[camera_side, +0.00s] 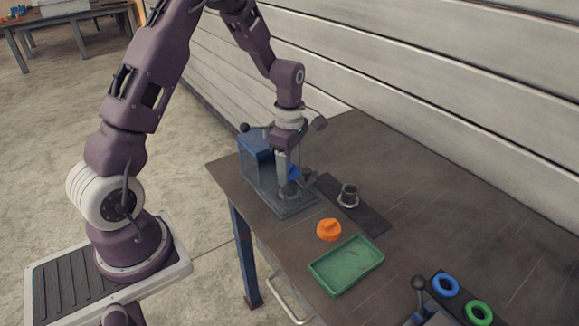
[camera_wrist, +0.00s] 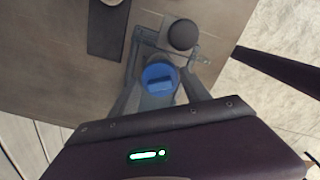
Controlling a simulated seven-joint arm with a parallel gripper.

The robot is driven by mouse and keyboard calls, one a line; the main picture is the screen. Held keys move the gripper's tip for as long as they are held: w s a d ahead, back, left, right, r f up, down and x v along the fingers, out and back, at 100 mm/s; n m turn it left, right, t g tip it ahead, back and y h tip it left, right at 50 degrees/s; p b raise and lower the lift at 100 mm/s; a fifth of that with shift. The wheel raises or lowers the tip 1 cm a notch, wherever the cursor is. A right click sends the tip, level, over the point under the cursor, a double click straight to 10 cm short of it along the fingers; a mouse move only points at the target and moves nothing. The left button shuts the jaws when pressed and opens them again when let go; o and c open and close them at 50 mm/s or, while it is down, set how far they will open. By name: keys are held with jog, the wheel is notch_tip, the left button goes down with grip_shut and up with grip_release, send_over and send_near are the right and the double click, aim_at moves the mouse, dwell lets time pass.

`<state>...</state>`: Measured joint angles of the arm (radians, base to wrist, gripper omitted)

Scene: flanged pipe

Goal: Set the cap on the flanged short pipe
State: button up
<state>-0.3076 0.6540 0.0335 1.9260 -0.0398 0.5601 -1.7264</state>
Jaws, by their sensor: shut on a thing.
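My gripper (camera_side: 290,180) points down over the blue and grey fixture at the table's far left corner. In the wrist view my gripper (camera_wrist: 161,82) is shut on a blue cap (camera_wrist: 160,76) with a raised bar across its top. A bit of this blue cap (camera_side: 294,172) shows between the fingers in the side view. Whether its underside touches the fixture is hidden. The flanged short pipe (camera_side: 348,194), dark grey with a lighter flange at its foot, stands upright on a dark mat to the right of my gripper. Its top carries no cap.
An orange cap-like piece (camera_side: 329,230) and an empty green tray (camera_side: 347,264) lie nearer the front. The fixture (camera_side: 257,158) rises close beside my gripper. A rack with a blue ring (camera_side: 446,286) and a green ring (camera_side: 479,312) stands front right. The table's right middle is clear.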

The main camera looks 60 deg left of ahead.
jog(key=shift+f, duration=0.75)
jog(key=o, duration=1.4)
jog(key=shift+c, duration=0.2)
jog(key=shift+o, duration=0.2)
jog(key=o, duration=0.4)
jog(key=shift+r, duration=3.55)
